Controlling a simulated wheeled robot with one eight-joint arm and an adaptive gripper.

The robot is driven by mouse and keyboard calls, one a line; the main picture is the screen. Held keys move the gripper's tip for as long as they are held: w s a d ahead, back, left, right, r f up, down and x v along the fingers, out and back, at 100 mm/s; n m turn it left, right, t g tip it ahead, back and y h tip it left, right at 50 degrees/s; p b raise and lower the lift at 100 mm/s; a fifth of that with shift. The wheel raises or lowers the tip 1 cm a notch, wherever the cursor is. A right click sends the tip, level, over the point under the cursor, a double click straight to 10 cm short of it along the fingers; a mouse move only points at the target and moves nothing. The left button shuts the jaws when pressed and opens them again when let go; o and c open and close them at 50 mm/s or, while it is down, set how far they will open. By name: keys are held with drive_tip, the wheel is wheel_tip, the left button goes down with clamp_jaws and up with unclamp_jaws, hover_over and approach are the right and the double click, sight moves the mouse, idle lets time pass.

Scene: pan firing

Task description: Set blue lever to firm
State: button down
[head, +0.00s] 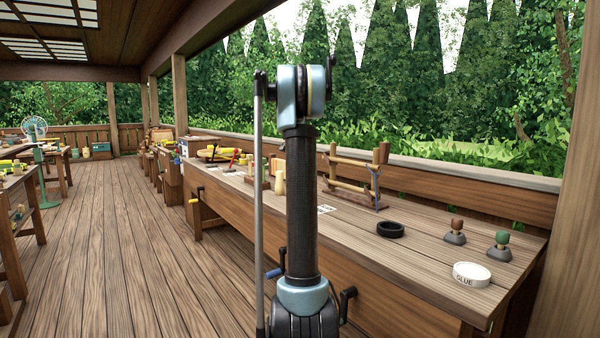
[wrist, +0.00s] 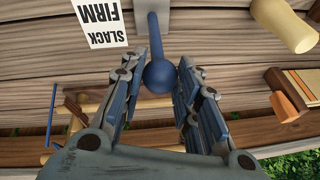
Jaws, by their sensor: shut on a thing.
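The blue lever shows in the wrist view as a shaft with a round blue knob (wrist: 159,76), rising from a grey plate (wrist: 150,18) on the wooden bench. My gripper (wrist: 163,92) is shut on the lever, with the knob between its two fingers. A white label (wrist: 102,22) reading SLACK and FIRM lies beside the lever, upside down in this view. In the head view a small white label (head: 326,209) lies on the bench top. My arm hides the gripper and the lever there.
On the bench (head: 420,270) stand a wooden frame (head: 352,180), a black ring (head: 390,229), a white glue pot (head: 471,274) and two small knobbed tools (head: 455,232). Wooden pieces (wrist: 284,25) lie right of the lever in the wrist view. Open floor (head: 130,250) lies to the left.

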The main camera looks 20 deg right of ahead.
drive_tip(key=shift+s+f, duration=0.1)
drive_tip(key=shift+s, duration=0.15)
drive_tip(key=c, duration=1.2)
unclamp_jaws()
drive_tip(key=shift+w, duration=0.1)
drive_tip(key=v, duration=1.2)
